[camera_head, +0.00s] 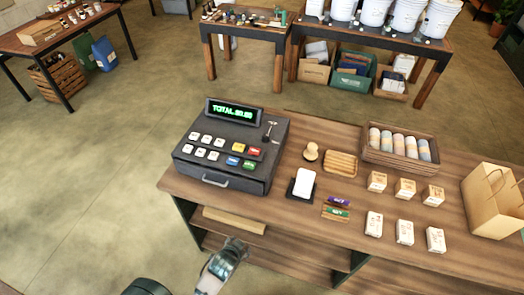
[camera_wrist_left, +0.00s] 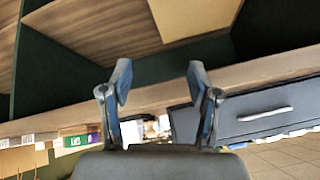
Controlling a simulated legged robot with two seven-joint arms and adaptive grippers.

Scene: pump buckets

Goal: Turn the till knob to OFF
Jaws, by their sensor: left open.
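The till (camera_head: 215,165) is a dark grey cash register on the left end of the wooden counter. Its green display reads TOTAL and an amount. The till knob (camera_head: 268,131) stands up at the right of its top, with a small lever-like shape; its exact setting is too small to read. My left gripper (camera_head: 234,246) is below and in front of the counter edge, apart from the till. The left wrist view, which looks inverted, shows its two fingers (camera_wrist_left: 160,80) spread and empty, with the till drawer (camera_wrist_left: 250,115) at right. My right gripper is not in view.
The counter (camera_head: 285,205) also holds a card stand (camera_head: 303,183), a stamp (camera_head: 311,152), a wooden tray (camera_head: 341,162), several small boxes (camera_head: 405,188), a crate of rolls (camera_head: 402,150) and a paper bag (camera_head: 490,200). Open shelves lie under the counter. The floor left of it is clear.

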